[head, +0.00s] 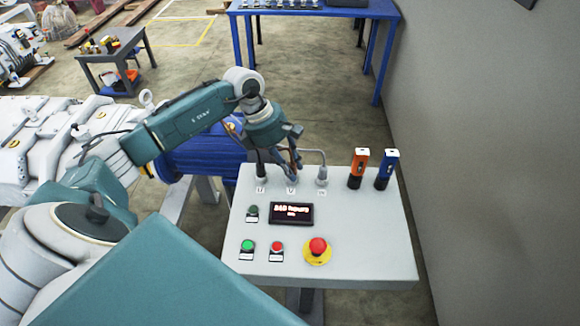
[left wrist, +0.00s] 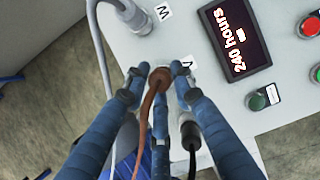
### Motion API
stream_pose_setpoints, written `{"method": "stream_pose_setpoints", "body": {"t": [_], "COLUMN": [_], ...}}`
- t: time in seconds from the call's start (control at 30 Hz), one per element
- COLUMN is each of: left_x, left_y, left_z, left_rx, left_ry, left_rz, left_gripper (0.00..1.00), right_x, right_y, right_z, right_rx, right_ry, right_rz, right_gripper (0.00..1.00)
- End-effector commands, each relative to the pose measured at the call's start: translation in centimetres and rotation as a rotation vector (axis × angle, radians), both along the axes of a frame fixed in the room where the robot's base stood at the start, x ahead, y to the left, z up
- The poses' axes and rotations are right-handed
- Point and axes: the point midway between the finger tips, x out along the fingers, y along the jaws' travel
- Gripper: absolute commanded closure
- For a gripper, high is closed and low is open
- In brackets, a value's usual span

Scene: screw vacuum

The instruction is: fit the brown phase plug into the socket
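The brown phase plug (left wrist: 159,77) with its brown cable is between the blue fingers of my left gripper (left wrist: 160,84) in the left wrist view. The fingertips close in on its sides. In the head view my left gripper (head: 292,172) is over the middle socket position, at the label V (head: 291,190). The fingers hide the socket and the plug's lower end, so I cannot tell whether it is seated. My right gripper is in neither view.
A black plug (left wrist: 190,133) and a grey plug (head: 321,174) stand on either side of the middle position. The panel (head: 370,235) carries a display (head: 291,214), buttons, a red emergency stop (head: 318,246), and orange (head: 358,168) and blue (head: 386,170) devices. A wall borders the right.

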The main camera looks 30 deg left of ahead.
Motion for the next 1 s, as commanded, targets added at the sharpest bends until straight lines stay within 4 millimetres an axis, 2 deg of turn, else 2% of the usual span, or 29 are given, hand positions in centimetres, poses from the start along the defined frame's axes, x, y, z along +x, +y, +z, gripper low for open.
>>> {"method": "stream_pose_setpoints", "body": {"t": [0.07, 0.47, 0.6, 0.67, 1.0], "left_x": [-0.6, -0.5, -0.5, -0.5, -1.7], "left_y": [-0.3, -0.4, -0.4, 0.3, 2.8], "left_z": [-0.8, -0.3, 1.2, 1.5, 8.8], "left_rx": [-0.001, -0.004, -0.004, 0.000, -0.001], "left_ry": [0.019, 0.016, 0.015, 0.010, 0.006], "left_rz": [-0.007, -0.007, -0.006, -0.004, -0.002], "left_gripper": [0.58, 0.58, 0.58, 0.58, 0.58], "right_x": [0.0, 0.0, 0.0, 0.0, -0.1], "right_y": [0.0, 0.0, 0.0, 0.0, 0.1], "right_z": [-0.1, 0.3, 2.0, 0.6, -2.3], "right_rx": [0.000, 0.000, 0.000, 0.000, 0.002], "right_ry": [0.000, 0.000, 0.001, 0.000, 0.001], "right_rz": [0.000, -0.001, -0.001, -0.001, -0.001], "right_gripper": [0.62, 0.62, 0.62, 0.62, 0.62]}}
